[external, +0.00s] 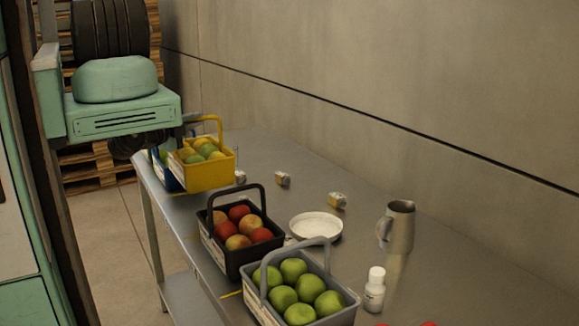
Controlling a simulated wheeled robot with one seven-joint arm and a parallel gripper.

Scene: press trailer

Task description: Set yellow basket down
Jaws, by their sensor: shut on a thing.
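The yellow basket (212,176) holds several yellow and green fruits and has a tall yellow handle. It is upright at the far left end of the metal table (285,202). My gripper (196,121) is at the upper left of the handle and shut on it; its fingertips are small and mostly hidden. I cannot tell whether the basket's base touches the table or hangs just above it.
A blue basket (161,170) sits partly hidden behind the yellow one. A black basket (238,259) of red fruit and a grey basket (336,318) of green apples stand nearer. A white plate (316,226), small jars (282,179), a metal pitcher (399,228) and a white bottle (375,290) stand rightward.

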